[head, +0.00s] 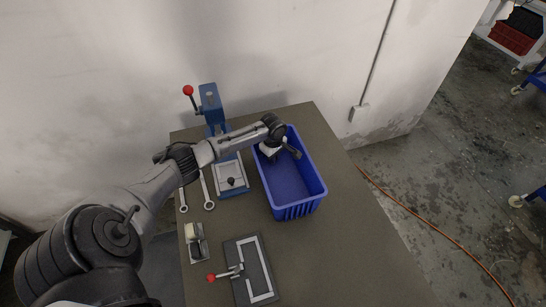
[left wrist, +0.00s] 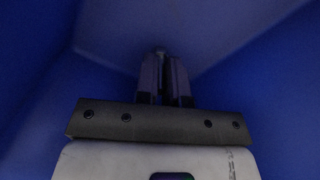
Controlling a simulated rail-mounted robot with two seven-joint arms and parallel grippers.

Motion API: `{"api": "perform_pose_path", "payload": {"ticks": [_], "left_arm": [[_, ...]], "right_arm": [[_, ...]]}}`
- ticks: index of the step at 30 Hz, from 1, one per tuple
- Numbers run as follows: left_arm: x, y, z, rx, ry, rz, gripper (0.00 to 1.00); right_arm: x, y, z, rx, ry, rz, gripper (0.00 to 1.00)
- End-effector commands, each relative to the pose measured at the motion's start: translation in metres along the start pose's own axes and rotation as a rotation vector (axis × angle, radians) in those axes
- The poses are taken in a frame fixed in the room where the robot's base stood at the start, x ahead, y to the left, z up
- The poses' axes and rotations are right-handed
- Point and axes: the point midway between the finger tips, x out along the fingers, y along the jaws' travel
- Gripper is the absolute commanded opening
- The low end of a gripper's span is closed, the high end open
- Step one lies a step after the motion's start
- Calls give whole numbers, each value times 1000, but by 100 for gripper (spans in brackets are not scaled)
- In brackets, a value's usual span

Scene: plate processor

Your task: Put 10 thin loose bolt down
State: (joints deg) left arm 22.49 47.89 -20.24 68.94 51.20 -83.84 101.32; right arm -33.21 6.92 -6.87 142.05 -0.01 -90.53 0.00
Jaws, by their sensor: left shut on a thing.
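My left gripper (head: 290,152) reaches into the far end of the blue bin (head: 297,209). In the left wrist view its fingers (left wrist: 163,75) are nearly together, pointing down into the bin. A small grey tip, likely the bolt (left wrist: 160,51), shows between the fingertips; it is dim and mostly hidden. The bin's blue walls surround the fingers in that view. I cannot tell whether the bolt touches the bin floor. My right gripper is not in view.
A blue press (head: 211,103) with a red knob stands behind the bin's left side. Wrenches (head: 207,192), a small block fixture (head: 196,243) and a dark clamp plate (head: 262,262) lie on the table (head: 350,250). The table right of the bin is clear.

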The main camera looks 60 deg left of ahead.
Motion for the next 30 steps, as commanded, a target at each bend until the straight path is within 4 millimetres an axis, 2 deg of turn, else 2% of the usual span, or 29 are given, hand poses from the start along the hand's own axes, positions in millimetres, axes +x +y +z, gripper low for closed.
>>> {"api": "perform_pose_path", "payload": {"ticks": [3, 4, 12, 21, 26, 30], "left_arm": [[2, 0, 0, 0, 0, 0, 0], [3, 0, 0, 0, 0, 0, 12], [3, 0, 0, 0, 0, 0, 35], [-1, 0, 0, 0, 1, 1, 35], [-25, 0, 0, 1, 0, 2, 35], [-53, 1, 0, 1, 0, 2, 35]], "right_arm": [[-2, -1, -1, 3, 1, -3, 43], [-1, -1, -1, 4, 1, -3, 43], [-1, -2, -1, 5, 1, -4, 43], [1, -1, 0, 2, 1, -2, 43], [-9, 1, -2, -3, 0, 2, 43], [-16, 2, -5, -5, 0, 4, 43]]}}
